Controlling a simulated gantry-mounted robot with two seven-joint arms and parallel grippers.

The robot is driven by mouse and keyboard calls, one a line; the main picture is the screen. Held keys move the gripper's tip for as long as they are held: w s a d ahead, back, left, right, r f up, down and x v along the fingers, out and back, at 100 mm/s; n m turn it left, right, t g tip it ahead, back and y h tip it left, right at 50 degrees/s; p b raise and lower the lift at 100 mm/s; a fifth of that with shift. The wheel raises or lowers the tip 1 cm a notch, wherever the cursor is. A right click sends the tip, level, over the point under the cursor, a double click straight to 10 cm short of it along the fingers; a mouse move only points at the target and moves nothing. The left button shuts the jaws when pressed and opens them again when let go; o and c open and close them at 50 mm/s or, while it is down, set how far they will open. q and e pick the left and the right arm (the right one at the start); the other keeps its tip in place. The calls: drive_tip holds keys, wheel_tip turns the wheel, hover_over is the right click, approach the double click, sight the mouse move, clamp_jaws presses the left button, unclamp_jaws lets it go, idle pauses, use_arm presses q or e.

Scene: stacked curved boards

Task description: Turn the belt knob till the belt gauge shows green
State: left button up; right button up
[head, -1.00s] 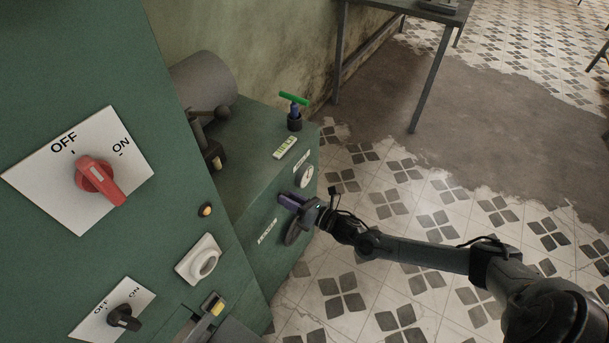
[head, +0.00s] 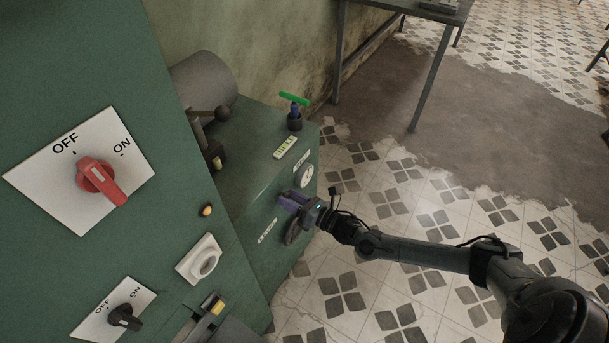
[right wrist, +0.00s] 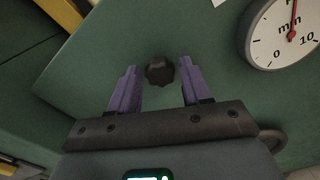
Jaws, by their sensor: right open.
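A small dark lobed knob (right wrist: 160,70) sits on the green machine face in the right wrist view. My right gripper (right wrist: 158,84) is open, with one purple finger on each side of the knob and a visible gap to each. In the head view my right gripper (head: 286,199) is at the front of the low green cabinet and hides the knob. A round white dial gauge (right wrist: 286,34) with a red needle pointing up is near the knob; it also shows in the head view (head: 305,175). I see no green on its visible part. My left gripper is not in view.
A dark round wheel (head: 293,230) is just below my right gripper. A green T-handle (head: 294,98) stands on the cabinet top. A tall green panel (head: 185,150) with a red switch (head: 101,180) fills the left. The tiled floor (head: 420,220) at right is open.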

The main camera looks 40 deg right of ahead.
drive_tip(key=shift+p+v, duration=1.7)
drive_tip(key=shift+v, duration=1.25)
